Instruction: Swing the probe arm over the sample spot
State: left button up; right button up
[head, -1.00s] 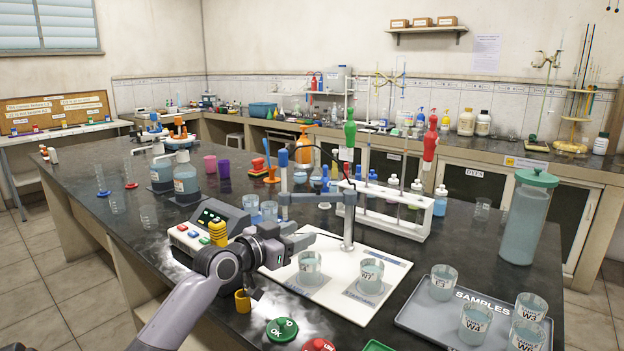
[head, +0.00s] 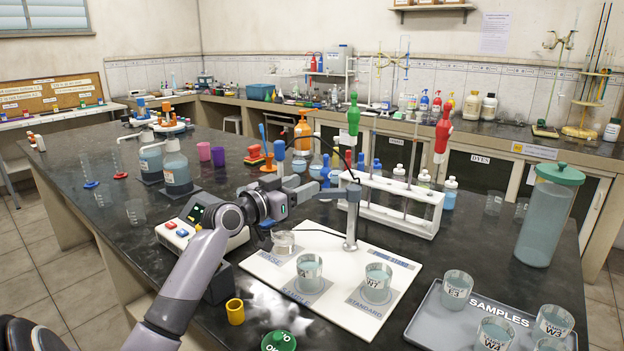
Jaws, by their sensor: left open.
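The probe arm (head: 333,193) is a grey bar reaching left from an upright metal post (head: 351,222) on a white board (head: 335,318). A blue-capped probe (head: 279,150) shows at its left end, its lower part hidden behind my gripper. My left gripper (head: 306,190) is open, at the left part of the bar; I cannot tell whether it touches it. The board has rinse, sample and standard spots. A beaker (head: 309,267) stands on the sample spot (head: 303,291), a W7 beaker (head: 377,278) on the standard spot, and a rinse beaker (head: 283,243) below the gripper. My right gripper is not in view.
A meter with buttons (head: 181,232) stands left, partly behind my left arm. A yellow cup (head: 235,311) and green OK button (head: 278,341) are in front. A white rack (head: 405,222) stands close behind the post. A samples tray (head: 424,322) with several beakers is at right.

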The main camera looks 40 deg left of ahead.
pick_arm(q)
jog(key=shift+w, duration=2.15)
grip_shut()
